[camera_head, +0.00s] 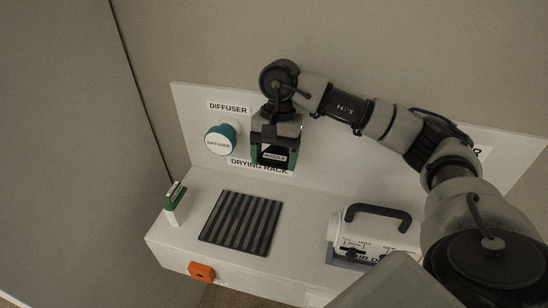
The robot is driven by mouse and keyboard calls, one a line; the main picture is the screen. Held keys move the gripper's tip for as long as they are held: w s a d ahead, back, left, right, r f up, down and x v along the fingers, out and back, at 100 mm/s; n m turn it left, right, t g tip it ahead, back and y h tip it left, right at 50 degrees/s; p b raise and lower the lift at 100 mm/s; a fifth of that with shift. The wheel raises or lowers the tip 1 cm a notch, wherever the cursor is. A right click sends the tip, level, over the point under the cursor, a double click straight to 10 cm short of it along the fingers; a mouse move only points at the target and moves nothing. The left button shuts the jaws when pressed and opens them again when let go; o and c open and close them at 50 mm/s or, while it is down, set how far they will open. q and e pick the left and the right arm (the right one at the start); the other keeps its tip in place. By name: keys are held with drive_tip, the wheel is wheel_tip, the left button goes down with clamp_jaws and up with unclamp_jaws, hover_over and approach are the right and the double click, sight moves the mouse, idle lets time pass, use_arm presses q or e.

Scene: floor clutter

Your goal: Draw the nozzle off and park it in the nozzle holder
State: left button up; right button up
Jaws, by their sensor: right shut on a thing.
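My right gripper (274,156) hangs in front of the back panel, pointing down. It is shut on a dark nozzle (274,156) with a small label that appears to read NOZZLE. The nozzle is held up near the DRYING RACK sign, apart from the counter as far as I can tell. The white machine (384,239) with a dark carry handle stands on the counter at the right; its label is partly hidden by my arm. I cannot pick out a nozzle holder by label. My left gripper is not in view.
A teal and white diffuser (220,140) is mounted on the panel, left of my gripper. A black slatted rack (240,222) lies bare on the counter. A green-topped white block (174,204) stands at the left end, and an orange piece (201,271) is on the front face.

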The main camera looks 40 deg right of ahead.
sight(277, 149)
drive_tip(key=shift+w+d+b, duration=0.65)
drive_tip(key=shift+w+d, duration=0.25)
drive_tip(key=shift+d, duration=0.15)
idle(0.4)
drive_tip(key=o, duration=1)
drive_tip(key=shift+c, duration=0.2)
drive_tip(key=shift+r, duration=0.1)
drive_tip(key=shift+r, duration=0.35)
drive_tip(key=v, duration=0.1)
drive_tip(key=b+v, duration=0.1)
drive_tip(key=shift+a+r+b, duration=0.15)
drive_tip(key=shift+r+b, duration=0.2)
drive_tip(key=shift+r, duration=0.15)
drive_tip(key=s+d+r, duration=0.5)
drive_tip(key=s+r, duration=0.2)
drive_tip(key=s, duration=0.3)
drive_tip(key=shift+s, duration=0.35)
